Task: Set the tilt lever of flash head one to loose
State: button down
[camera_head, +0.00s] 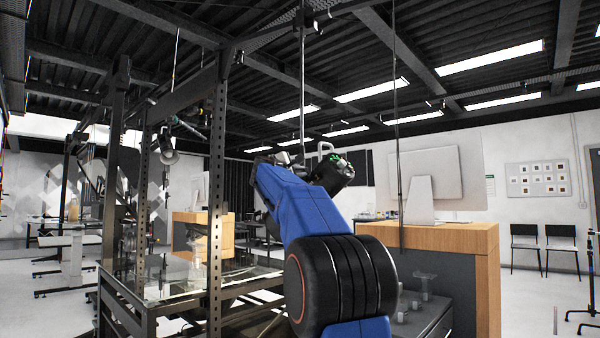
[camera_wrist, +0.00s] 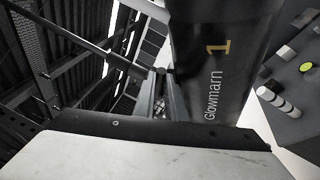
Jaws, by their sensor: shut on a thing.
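Flash head one (camera_wrist: 222,60) fills the upper middle of the wrist view as a dark cylinder marked "Glowmarn 1". My gripper (camera_wrist: 161,80) is right beside its left side, with its narrow fingers closed on a small dark part. This part looks like the tilt lever (camera_wrist: 162,71), mostly hidden between the fingertips; its setting cannot be read. In the head view my blue arm rises in the middle and hides the gripper's fingers and the lever.
A thin rod (camera_head: 303,85) hangs from the ceiling behind my arm. A dark metal frame post (camera_head: 216,190) and a glass-topped table (camera_head: 165,288) stand left. A wooden counter (camera_head: 440,238) with a monitor (camera_head: 421,200) stands right. Another lamp (camera_head: 168,155) hangs at the left.

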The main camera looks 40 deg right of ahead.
jog(key=c, duration=1.8)
grip_release()
jog(key=shift+r, duration=0.1)
